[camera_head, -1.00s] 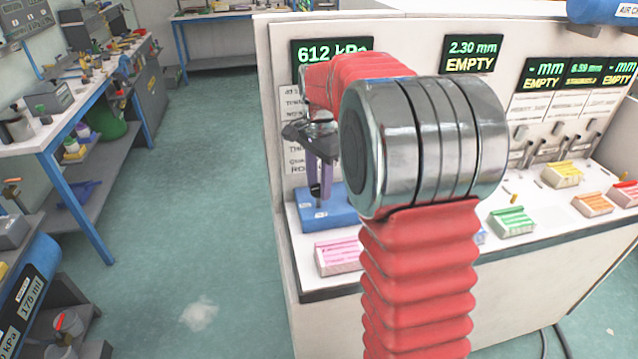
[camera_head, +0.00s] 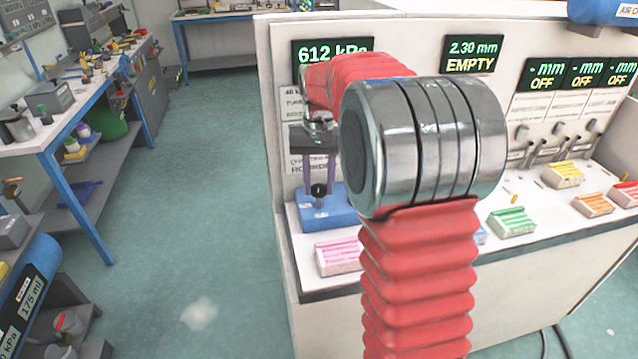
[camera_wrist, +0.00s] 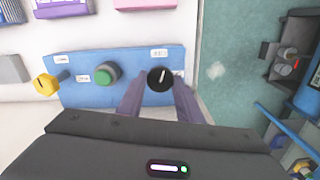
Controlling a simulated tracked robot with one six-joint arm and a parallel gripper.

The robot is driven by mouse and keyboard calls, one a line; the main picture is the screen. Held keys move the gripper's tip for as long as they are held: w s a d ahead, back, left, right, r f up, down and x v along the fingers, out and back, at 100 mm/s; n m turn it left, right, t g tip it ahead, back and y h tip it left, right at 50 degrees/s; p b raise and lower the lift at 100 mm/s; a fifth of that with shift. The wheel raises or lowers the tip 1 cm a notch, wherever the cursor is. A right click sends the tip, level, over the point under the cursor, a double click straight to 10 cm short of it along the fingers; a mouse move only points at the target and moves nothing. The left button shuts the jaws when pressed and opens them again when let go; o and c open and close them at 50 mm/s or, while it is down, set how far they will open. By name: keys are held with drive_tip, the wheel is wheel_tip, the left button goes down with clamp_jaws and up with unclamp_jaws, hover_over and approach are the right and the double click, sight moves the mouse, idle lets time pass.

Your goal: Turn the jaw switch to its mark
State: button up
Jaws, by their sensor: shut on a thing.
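The jaw switch, taken to be the black round knob (camera_wrist: 159,78) with a white pointer line, stands on a blue control box (camera_wrist: 135,62). In the wrist view its line points up and slightly right, near a small white label (camera_wrist: 159,53). My gripper (camera_wrist: 158,88) has its two purple fingers on either side of the knob, shut on it. In the head view the knob (camera_head: 319,190) shows between the fingers of my gripper (camera_head: 319,182), on the blue box (camera_head: 335,212). The label text is too small to read.
A green button (camera_wrist: 107,73) and a yellow knob (camera_wrist: 46,84) sit left of the black knob in the wrist view. A pink block (camera_head: 338,258) lies in front of the box. Displays on the right (camera_head: 586,75) read OFF; another display (camera_head: 472,55) reads EMPTY.

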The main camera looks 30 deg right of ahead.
sight(319, 187)
drive_tip(key=shift+n, duration=1.6)
drive_tip(key=o, duration=1)
drive_tip(key=shift+o, duration=0.2)
drive_tip(key=shift+r, duration=0.15)
wheel_tip(319, 187, up, 14)
drive_tip(key=shift+f, duration=0.25)
